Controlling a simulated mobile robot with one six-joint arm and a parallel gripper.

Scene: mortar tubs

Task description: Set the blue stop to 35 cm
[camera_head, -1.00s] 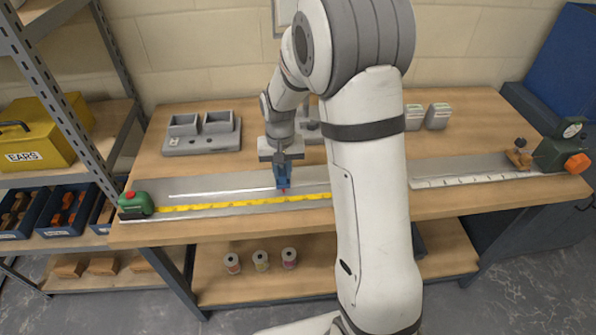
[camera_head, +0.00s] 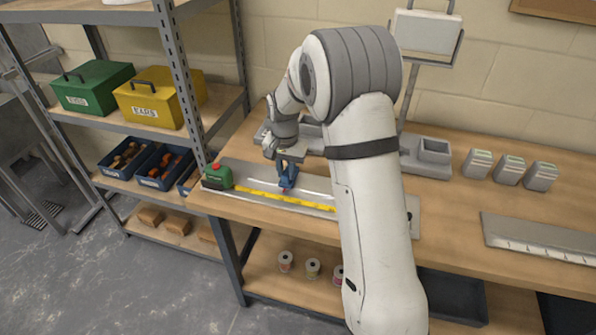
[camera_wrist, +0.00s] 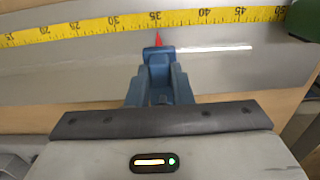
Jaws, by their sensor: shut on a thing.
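The blue stop (camera_wrist: 158,62) sits on the metal rail beside the yellow tape (camera_wrist: 85,27) in the wrist view. Its red pointer (camera_wrist: 158,40) points at or very close to the 35 mark; the exact line is too small to read. My gripper (camera_wrist: 158,90) is shut on the stop, with a finger on each side. In the head view, the blue stop (camera_head: 287,180) is on the rail near the green tape case (camera_head: 217,176), with my gripper (camera_head: 288,167) above it. My arm hides part of the tape's right side.
A metal scale (camera_head: 540,238) lies at the bench's right. Several grey blocks (camera_head: 510,170) and a stand (camera_head: 425,155) are at the back. A shelf with a green box (camera_head: 92,88), a yellow box (camera_head: 160,98) and blue bins (camera_head: 165,167) stands left. Spools (camera_head: 312,268) sit below.

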